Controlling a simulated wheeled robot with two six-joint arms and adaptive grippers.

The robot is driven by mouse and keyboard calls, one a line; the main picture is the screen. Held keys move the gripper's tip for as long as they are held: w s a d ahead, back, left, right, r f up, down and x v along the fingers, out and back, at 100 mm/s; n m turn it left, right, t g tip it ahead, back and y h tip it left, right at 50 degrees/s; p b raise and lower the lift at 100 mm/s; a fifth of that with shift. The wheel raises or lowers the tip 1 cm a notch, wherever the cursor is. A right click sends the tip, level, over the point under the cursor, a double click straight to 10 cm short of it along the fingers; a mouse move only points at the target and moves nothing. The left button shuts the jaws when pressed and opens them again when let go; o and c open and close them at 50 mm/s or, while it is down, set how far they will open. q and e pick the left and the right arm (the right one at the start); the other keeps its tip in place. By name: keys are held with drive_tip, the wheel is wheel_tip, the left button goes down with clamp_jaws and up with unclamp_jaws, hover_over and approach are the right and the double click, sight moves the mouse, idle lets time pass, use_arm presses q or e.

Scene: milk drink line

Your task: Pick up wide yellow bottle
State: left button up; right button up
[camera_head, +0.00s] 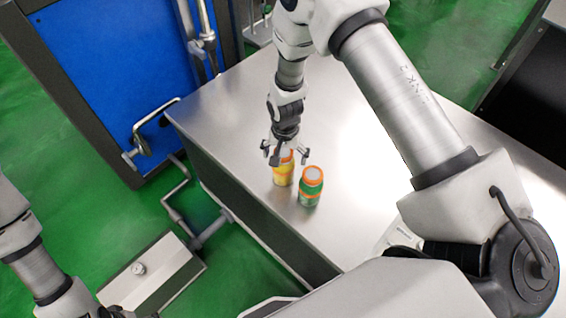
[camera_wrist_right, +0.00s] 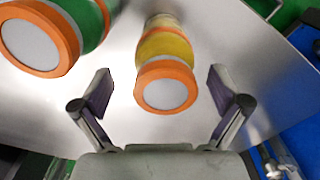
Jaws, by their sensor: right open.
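The yellow bottle (camera_head: 283,174) with an orange cap stands upright on the steel table, near its front edge. My right gripper (camera_head: 285,152) is open right above it and partly hides its top. In the right wrist view the yellow bottle (camera_wrist_right: 165,70) lies between and beyond the two open fingers (camera_wrist_right: 162,98), with a gap on each side. Nothing is held. My left arm shows at the lower left, but its gripper is out of the picture.
A green bottle (camera_head: 310,188) with an orange cap stands close beside the yellow one, to its right; it also shows in the right wrist view (camera_wrist_right: 45,35). The steel table (camera_head: 230,100) is otherwise largely bare. A blue panel (camera_head: 120,70) stands behind at the left.

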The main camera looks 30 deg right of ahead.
wheel_tip(320, 180, down, 2)
drive_tip(key=shift+f, duration=0.1)
drive_tip(key=shift+w+f, duration=0.2)
drive_tip(key=shift+w, duration=0.05)
drive_tip(key=shift+s+r, duration=0.15)
drive_tip(key=shift+s, duration=0.1)
drive_tip(key=c, duration=1.6)
drive_tip(key=shift+w+r, duration=0.1)
